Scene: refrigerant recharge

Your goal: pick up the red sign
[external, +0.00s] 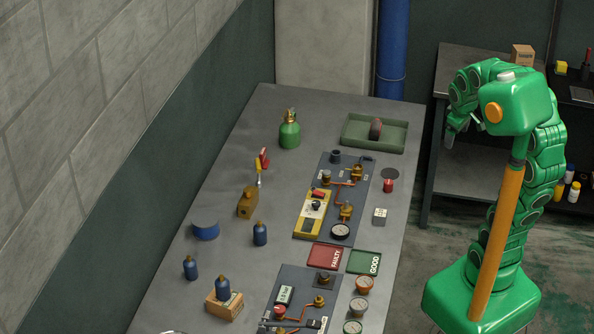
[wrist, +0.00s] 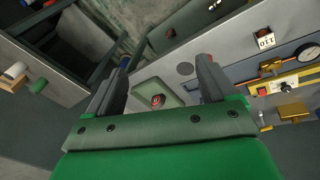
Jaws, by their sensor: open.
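A flat red plate lettered FAULTY (external: 325,256) lies on the grey table, beside a green plate lettered GOOD (external: 364,262). A small red piece (external: 264,157) also stands at the table's left side; I cannot tell whether it is a sign. Neither is clear in the wrist view. My gripper (external: 452,134) is off the table's right side, far from the red plate. In the wrist view my gripper (wrist: 163,70) has its fingers apart with nothing held between them.
A green tray (external: 352,143) holds a dark reddish item (external: 376,128) and also shows in the wrist view (wrist: 173,88). A green gas bottle (external: 289,132), a yellow meter (external: 311,217) and several blue bottles stand on the table (external: 240,118). A dark shelf (external: 470,185) is at right.

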